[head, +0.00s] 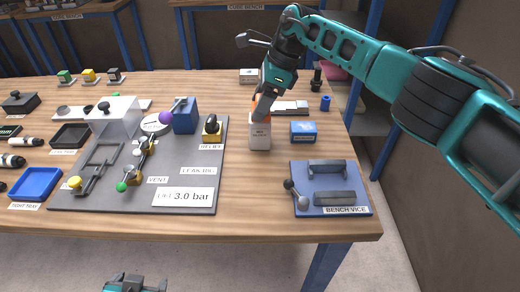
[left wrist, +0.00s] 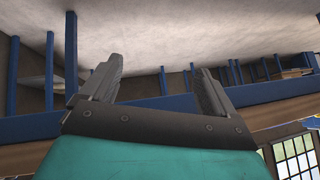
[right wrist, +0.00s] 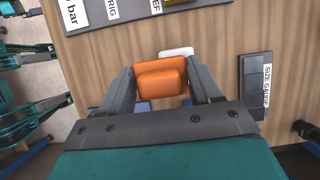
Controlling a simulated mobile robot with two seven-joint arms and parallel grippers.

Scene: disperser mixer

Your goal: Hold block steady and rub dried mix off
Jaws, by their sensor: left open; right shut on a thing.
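I cannot tell whether the orange piece is part of the white block or separate. My left gripper (left wrist: 158,80) is open and empty, away from the bench top; only a teal part of my left arm shows at the head view's bottom edge.
A blue bench vice (head: 331,207) is at the front right corner. The size gauge (right wrist: 249,72) lies beside my right gripper.

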